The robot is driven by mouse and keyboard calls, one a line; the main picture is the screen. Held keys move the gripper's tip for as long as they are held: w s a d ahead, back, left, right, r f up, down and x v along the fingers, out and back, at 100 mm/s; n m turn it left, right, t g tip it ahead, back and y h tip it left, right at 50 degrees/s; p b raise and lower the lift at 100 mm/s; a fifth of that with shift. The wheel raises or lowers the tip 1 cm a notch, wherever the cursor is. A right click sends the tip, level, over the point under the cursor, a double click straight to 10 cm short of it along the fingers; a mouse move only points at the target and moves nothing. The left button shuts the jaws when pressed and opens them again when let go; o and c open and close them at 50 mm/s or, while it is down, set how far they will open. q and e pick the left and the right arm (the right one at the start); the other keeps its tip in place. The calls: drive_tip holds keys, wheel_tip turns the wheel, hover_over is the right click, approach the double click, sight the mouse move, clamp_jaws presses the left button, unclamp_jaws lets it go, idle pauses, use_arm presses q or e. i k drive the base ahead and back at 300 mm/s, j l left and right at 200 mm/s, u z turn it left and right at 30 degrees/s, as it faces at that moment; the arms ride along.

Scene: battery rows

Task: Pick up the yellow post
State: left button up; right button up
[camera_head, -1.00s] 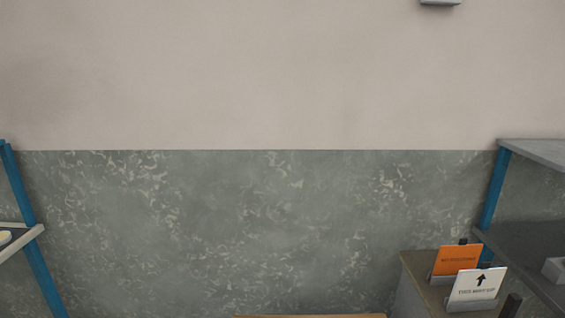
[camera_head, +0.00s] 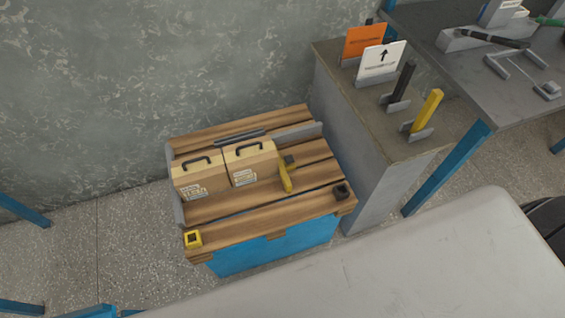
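The yellow post (camera_head: 429,109) stands slightly tilted in a small grey holder on top of the grey cabinet (camera_head: 372,175), at the right in the head view. A black post (camera_head: 403,82) stands in a similar holder just behind it. Neither of my grippers shows in the head view, so their state is hidden.
A wood-topped blue cart (camera_head: 270,252) stands left of the cabinet. It carries two tan boxes (camera_head: 250,161) with handles, a yellow tool-like item (camera_head: 286,176), a yellow socket (camera_head: 193,240) and a black socket (camera_head: 341,191). A grey shelf (camera_head: 470,75) stands right of the cabinet.

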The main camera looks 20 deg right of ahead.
sight(436, 95)
drive_tip(key=z, duration=1.7)
